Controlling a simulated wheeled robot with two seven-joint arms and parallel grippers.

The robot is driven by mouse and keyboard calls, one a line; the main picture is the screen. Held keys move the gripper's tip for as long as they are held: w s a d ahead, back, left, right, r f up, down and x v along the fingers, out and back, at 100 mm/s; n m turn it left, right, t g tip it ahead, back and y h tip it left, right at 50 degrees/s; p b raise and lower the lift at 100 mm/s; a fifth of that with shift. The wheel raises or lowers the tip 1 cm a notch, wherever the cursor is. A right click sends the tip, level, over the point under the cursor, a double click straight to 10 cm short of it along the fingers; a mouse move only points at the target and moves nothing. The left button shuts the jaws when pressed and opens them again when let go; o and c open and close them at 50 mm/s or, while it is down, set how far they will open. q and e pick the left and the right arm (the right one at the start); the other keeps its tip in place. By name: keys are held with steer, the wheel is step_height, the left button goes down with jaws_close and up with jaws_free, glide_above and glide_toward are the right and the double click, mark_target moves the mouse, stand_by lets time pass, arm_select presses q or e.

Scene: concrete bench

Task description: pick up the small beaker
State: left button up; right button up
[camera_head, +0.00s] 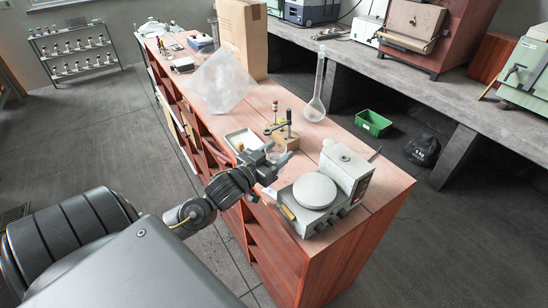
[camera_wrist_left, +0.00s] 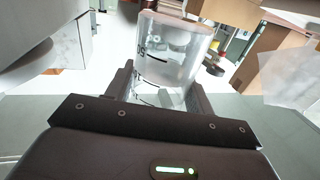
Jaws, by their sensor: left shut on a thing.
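The small beaker (camera_wrist_left: 172,55) is clear glass with dark graduation marks, and it fills the upper middle of the left wrist view. My left gripper (camera_wrist_left: 163,88) is shut on it, one dark finger on each side. In the head view my left gripper (camera_head: 281,158) is over the near part of the red-brown bench, just left of the hotplate. There the beaker shows only faintly between the fingers. Whether its base is clear of the bench top I cannot tell. My right gripper is in neither view.
A hotplate stirrer (camera_head: 315,190) stands right of the gripper. A white tray (camera_head: 244,140) and a small stand (camera_head: 287,128) are just behind. A tall flask (camera_head: 316,105), a plastic bag (camera_head: 221,82) and a cardboard box (camera_head: 243,40) stand farther back.

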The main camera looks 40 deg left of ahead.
arm_select(q)
steer(key=s+d+r+p, duration=0.5)
steer(key=d+r, duration=0.3)
steer(key=d, duration=0.2)
steer(key=shift+s+d, duration=0.2)
steer(key=shift+s, duration=0.7)
steer(key=shift+y, duration=0.3)
steer(key=w+d, duration=0.1)
steer(key=d, duration=0.1)
steer(key=w+d, duration=0.2)
steer(key=d, duration=0.1)
steer(key=shift+w+d+r, duration=0.25)
steer(key=shift+w+d, duration=0.05)
steer(key=shift+w, duration=0.1)
steer(key=shift+a, duration=0.1)
